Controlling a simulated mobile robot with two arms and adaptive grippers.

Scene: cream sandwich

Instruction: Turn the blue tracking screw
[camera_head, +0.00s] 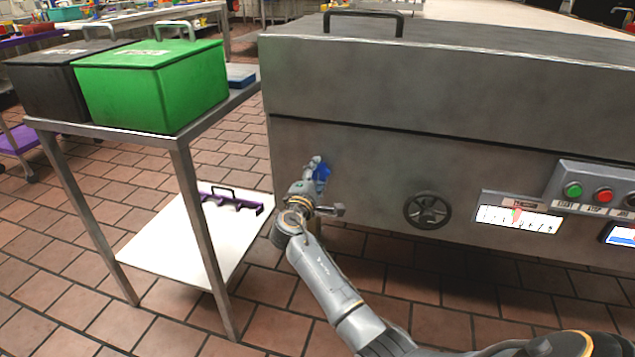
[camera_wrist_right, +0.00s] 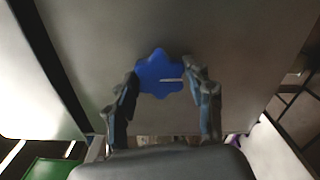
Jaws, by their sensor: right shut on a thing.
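The blue tracking screw (camera_head: 321,172) is a lobed blue knob on the left part of the steel machine's front panel. In the right wrist view the blue tracking screw (camera_wrist_right: 158,74) sits between the two fingers, with a short pale line on its face. My right gripper (camera_head: 316,168) reaches the knob from the front and covers part of it in the head view. In the wrist view the right gripper's fingers (camera_wrist_right: 160,84) are shut on the knob from both sides. My left gripper is not in view.
The steel machine (camera_head: 400,155) fills the right, with a handwheel (camera_head: 427,210), a lit display (camera_head: 519,218) and green and red buttons (camera_head: 573,190). A metal table (camera_head: 178,139) at left carries a green bin (camera_head: 150,85) and a black bin (camera_head: 40,85).

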